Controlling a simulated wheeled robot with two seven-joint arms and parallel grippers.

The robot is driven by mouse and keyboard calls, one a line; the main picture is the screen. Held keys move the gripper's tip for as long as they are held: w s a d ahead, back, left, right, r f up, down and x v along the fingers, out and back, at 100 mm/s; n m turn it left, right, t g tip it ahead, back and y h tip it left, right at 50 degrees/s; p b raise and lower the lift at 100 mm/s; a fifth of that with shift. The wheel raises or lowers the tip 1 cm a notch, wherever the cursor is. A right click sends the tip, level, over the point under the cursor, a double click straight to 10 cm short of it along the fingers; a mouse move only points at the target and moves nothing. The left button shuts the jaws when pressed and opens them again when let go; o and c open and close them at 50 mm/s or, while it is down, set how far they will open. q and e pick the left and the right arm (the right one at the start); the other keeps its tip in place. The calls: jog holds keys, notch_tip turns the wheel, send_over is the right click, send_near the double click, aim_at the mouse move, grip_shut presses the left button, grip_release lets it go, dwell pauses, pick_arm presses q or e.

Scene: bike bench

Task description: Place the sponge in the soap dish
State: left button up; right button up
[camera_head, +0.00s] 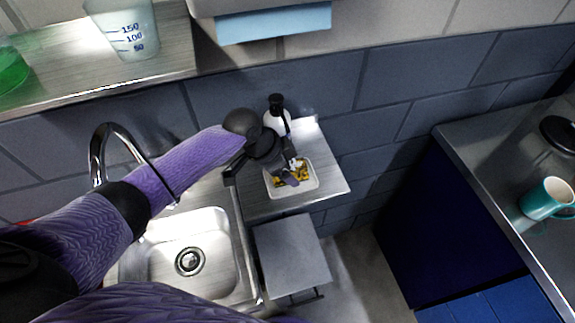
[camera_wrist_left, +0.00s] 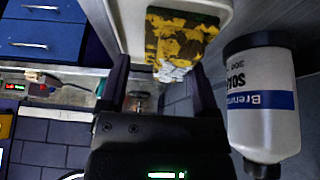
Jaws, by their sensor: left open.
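The sponge (camera_head: 293,173), mottled yellow with a dark side, lies within the white soap dish (camera_head: 312,187) on the small metal shelf. In the left wrist view, the sponge (camera_wrist_left: 178,40) and the pale dish (camera_wrist_left: 130,28) are at the top, beyond the fingertips. My left gripper (camera_head: 283,167) hangs over the dish, partly covering sponge and dish. In the wrist view its two dark fingers (camera_wrist_left: 160,75) stand apart, with nothing clamped between them. The sponge looks free of the fingers, though exact contact is hard to tell. My right gripper does not show.
A white soap bottle with a black cap (camera_head: 277,118) stands close behind the gripper; it also shows in the wrist view (camera_wrist_left: 262,105). The sink (camera_head: 205,250) and curved tap (camera_head: 120,135) are at left. A teal mug (camera_head: 545,199) stands on the right counter.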

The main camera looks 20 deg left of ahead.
pick_arm(q)
jog(key=p+v, duration=0.1)
jog(key=v, duration=0.6)
jog(key=shift+r, duration=0.35)
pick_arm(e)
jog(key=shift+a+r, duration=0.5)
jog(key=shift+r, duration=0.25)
pick_arm(q)
jog(key=shift+a, duration=0.1)
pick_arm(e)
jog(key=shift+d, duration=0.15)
